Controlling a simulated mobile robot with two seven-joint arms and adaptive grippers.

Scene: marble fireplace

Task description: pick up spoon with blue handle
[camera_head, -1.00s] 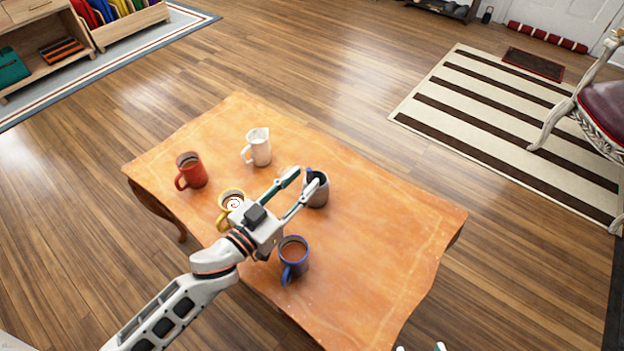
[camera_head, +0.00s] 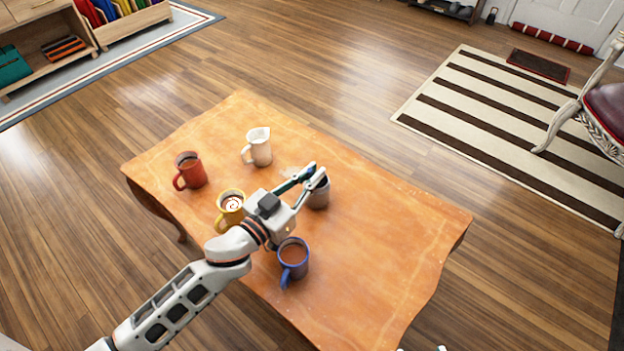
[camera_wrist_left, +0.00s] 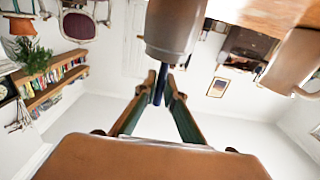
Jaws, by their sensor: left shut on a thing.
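The spoon's dark blue handle (camera_wrist_left: 160,85) sticks up out of a grey-brown mug (camera_head: 319,197) on the wooden table. The mug also shows at the top of the left wrist view (camera_wrist_left: 173,30), which is upside down. My left gripper (camera_head: 313,172) is just above the mug's rim, with its fingertips shut on the blue handle. The spoon's lower part is hidden inside the mug. Of my right gripper (camera_head: 422,349), only small tips show at the bottom edge of the head view.
The table's right side is clear.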

